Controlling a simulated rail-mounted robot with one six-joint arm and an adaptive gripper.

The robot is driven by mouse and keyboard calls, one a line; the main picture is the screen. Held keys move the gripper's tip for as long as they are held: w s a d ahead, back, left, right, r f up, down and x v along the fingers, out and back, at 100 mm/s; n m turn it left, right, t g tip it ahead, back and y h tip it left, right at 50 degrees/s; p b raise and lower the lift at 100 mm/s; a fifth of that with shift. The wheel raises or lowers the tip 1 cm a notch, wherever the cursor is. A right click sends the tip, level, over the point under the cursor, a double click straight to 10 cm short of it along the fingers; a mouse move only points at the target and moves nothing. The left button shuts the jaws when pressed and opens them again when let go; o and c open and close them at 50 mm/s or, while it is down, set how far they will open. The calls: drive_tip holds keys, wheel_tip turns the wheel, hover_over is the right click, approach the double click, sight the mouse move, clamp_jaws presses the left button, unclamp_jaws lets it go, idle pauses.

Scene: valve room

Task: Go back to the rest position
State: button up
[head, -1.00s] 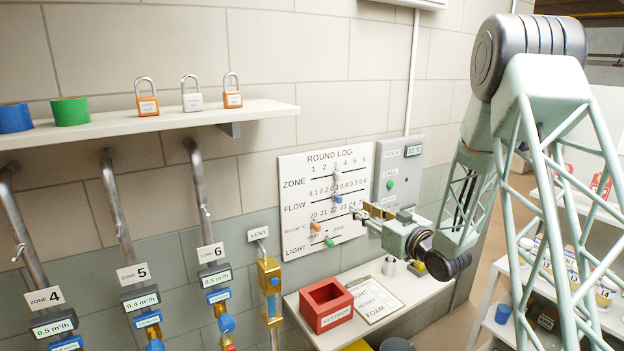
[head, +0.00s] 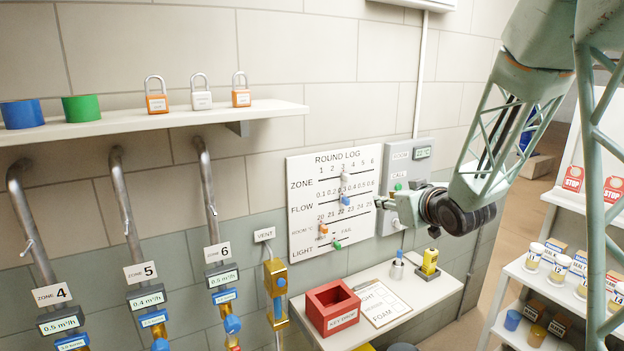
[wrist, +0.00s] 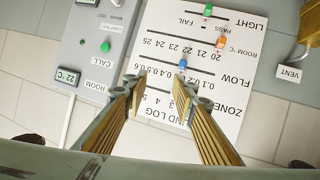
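My gripper (head: 382,203) is in front of the right part of the ROUND LOG board (head: 308,200), near the grey room/call panel. In the wrist view its two ribbed fingers (wrist: 166,88) are apart with nothing between them. The board also shows upside down in the wrist view (wrist: 160,105). It has a blue slider (head: 345,200), an orange slider (head: 323,229) and a green slider (head: 337,245); a pale slider shows on the ZONE line. The gripper appears clear of the board. The grey panel (head: 420,149) is partly hidden behind my arm.
Below is a shelf (head: 440,288) with a red key-drop box (head: 331,309), a clipboard (head: 385,303) and a yellow device (head: 430,261). Padlocks stand on the upper left shelf (head: 270,112). Pipes and valves line the left wall. A white rack (head: 530,277) with jars stands at right.

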drive_tip(key=s+d+r+m+g+h+b, duration=0.1)
drive_tip(key=s+d+r+m+g+h, duration=0.15)
drive_tip(key=s, duration=1.05)
drive_tip(key=s+d+r+m+g+h+b, duration=0.1)
drive_tip(key=s+r+g+h, duration=0.15)
drive_tip(key=s, duration=1.05)
drive_tip(key=s+a+f+g+y+b, duration=0.1)
drive_tip(key=s+a+g, duration=0.1)
drive_tip(key=s, duration=1.5)
drive_tip(key=s+a+f+g+b, duration=0.1)
drive_tip(key=s+a+g, duration=0.1)
drive_tip(key=s, duration=1.6)
drive_tip(key=shift+a+f+m+g+y, duration=0.3)
drive_tip(key=shift+a+m+y, duration=0.15)
drive_tip(key=shift+a, duration=0.15)
drive_tip(key=shift+w, duration=0.1)
